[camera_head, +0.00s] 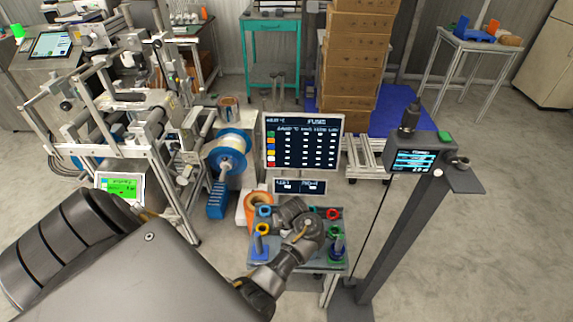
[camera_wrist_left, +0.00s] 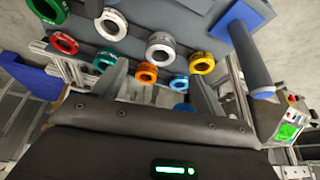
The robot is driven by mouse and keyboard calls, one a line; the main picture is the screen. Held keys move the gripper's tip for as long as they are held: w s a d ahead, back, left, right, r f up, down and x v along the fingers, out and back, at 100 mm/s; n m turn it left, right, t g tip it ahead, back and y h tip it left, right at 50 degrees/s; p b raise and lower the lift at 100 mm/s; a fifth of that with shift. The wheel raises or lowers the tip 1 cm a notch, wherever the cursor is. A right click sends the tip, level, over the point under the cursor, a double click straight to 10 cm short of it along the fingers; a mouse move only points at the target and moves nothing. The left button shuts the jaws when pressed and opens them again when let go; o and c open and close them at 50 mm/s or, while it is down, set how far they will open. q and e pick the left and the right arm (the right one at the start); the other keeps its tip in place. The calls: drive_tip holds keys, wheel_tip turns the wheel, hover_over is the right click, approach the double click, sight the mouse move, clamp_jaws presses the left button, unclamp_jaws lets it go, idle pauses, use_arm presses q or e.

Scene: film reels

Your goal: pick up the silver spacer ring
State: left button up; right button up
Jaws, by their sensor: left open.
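Two silver-white rings lie on the grey work table: one silver ring (camera_wrist_left: 160,47) in the upper middle of the left wrist view, another (camera_wrist_left: 110,24) up and left of it. I cannot tell which is the spacer ring. My left gripper (camera_wrist_left: 160,88) is open and empty, its fingers apart with the nearer silver ring beyond them. An orange ring (camera_wrist_left: 146,72) and a blue ring (camera_wrist_left: 179,83) show between the fingers. In the head view my left gripper (camera_head: 293,212) hangs over the table (camera_head: 280,268) and hides the silver rings. My right gripper is not in view.
A yellow ring (camera_wrist_left: 202,63), a red ring (camera_wrist_left: 64,43) and a green ring (camera_wrist_left: 104,57) lie nearby. A post on a blue base (camera_head: 259,246) stands at the table's left, another post (camera_head: 338,243) at its right. A display board (camera_head: 303,142) stands behind.

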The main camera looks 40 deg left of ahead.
use_arm(q)
drive_tip(key=b+x, duration=0.2)
drive_tip(key=x, duration=0.3)
drive_tip(key=b+x, duration=0.2)
drive_tip(key=x, duration=0.2)
drive_tip(key=shift+a+f+b, duration=0.1)
drive_tip(key=shift+f+b, duration=0.1)
drive_tip(key=shift+b, duration=0.2)
drive_tip(key=shift+f, duration=0.1)
drive_tip(key=shift+a, duration=0.1)
drive_tip(key=c, duration=1.1)
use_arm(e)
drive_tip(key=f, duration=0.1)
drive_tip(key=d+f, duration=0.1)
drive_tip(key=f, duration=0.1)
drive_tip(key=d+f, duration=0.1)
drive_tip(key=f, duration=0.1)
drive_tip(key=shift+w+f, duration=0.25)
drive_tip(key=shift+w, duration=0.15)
